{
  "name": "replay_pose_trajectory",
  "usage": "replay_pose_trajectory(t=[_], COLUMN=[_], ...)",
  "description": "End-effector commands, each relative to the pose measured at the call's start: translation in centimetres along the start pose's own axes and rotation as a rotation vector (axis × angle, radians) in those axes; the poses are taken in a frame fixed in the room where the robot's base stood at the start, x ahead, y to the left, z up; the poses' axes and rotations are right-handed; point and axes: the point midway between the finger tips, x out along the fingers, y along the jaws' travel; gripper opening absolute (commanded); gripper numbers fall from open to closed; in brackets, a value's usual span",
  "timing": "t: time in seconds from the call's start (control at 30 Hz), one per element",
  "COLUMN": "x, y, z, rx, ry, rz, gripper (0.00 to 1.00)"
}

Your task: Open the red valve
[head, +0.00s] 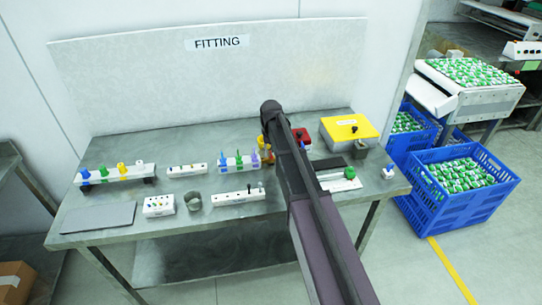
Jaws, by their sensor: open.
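I cannot make out a clear red valve. A small red item (303,137) with dark parts on it shows just right of my arm, near the middle of the table, partly covered by the arm. I cannot tell if it is a valve. A white rack (133,176) at the left of the table carries blue, green and yellow fittings; no red one shows there. My arm rises from the bottom right and crosses the table's middle. My gripper cannot be made out in this view.
Blue crates (458,209) stand on the floor at right.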

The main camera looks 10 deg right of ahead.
Motion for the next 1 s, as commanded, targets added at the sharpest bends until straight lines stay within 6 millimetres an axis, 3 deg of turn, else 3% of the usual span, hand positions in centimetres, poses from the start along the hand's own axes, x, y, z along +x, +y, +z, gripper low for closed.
replay_pose_trajectory(t=[0.37,0.53,1.0], x=[0.17,0.17,0.19], y=[0.00,0.00,0.03], z=[0.00,0.00,0.03], rx=[0.000,0.000,0.026], ry=[0.000,0.000,0.000], rz=[0.000,0.000,0.001], gripper=[0.43,0.00,0.00])
